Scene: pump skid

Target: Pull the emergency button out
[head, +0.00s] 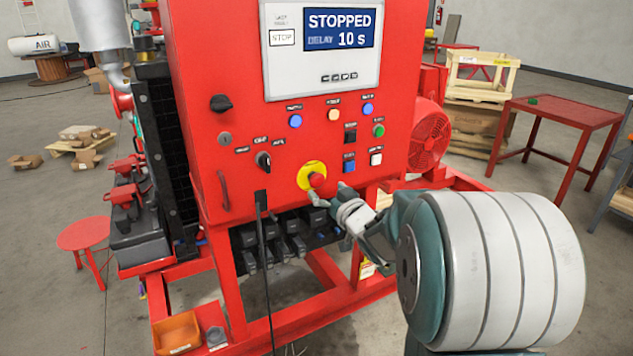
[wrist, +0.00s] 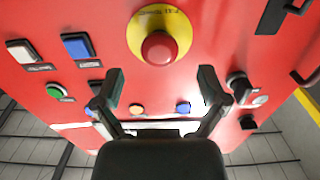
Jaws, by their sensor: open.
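The emergency button (head: 316,180) is a red mushroom head on a round yellow plate, low on the front of the red control cabinet (head: 215,75). In the wrist view the button (wrist: 159,48) sits at the top centre. My gripper (head: 328,193) is just in front of and slightly below the button in the head view. In the wrist view my gripper (wrist: 160,76) is open and empty, its two dark fingers spread wide. The button lies beyond the fingertips, roughly centred between them. I see no contact. The button's depth of travel cannot be told.
The cabinet screen (head: 339,29) reads STOPPED, delay 10 s. Rotary knobs, lamps and push buttons surround the emergency button, including a black knob (head: 263,160) and a blue button (head: 349,166). A red frame rail (head: 330,300) runs below. A red table (head: 560,110) stands right.

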